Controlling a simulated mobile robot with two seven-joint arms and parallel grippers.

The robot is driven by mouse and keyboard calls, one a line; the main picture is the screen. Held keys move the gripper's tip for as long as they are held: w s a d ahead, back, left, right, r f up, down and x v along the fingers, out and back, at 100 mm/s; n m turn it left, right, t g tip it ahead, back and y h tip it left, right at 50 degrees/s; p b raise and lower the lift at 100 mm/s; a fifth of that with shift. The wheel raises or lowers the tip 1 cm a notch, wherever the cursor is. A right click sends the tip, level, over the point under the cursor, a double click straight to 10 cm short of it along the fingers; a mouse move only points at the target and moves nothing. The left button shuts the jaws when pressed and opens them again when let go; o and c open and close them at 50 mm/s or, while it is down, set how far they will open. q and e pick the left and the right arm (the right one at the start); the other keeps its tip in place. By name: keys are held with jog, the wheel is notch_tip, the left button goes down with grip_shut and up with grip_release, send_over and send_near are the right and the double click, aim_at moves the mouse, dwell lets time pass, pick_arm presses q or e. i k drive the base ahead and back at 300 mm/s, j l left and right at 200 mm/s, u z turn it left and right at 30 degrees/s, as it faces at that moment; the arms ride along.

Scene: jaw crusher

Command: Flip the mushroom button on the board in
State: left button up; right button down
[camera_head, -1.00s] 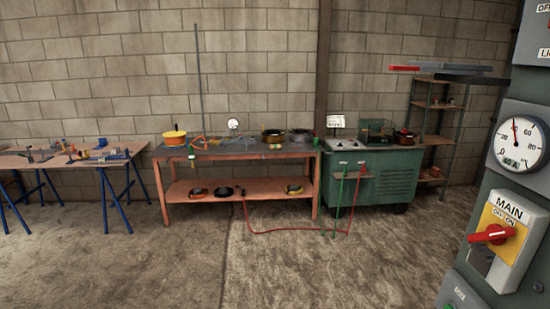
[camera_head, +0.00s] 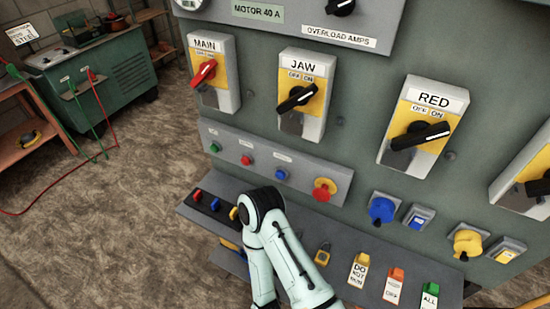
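The red mushroom button (camera_head: 323,187) sits on a yellow round base at the right end of a grey strip (camera_head: 228,140) on the control board (camera_head: 360,60). Green (camera_head: 215,147), red (camera_head: 246,160) and blue (camera_head: 281,174) small buttons are to its left on the same strip. One of my pale arms rises from the bottom edge, its dark joint below and left of the mushroom button and apart from it in the picture.
Rotary switches marked MAIN (camera_head: 204,72), JAW (camera_head: 298,96) and RED (camera_head: 420,134) stick out above the strip. A shelf (camera_head: 228,219) with tags and padlocks juts out below. A green cabinet (camera_head: 98,80) stands at the far left, with bare floor before the board.

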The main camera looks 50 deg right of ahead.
aim_at(321, 194)
jog(key=z, duration=1.75)
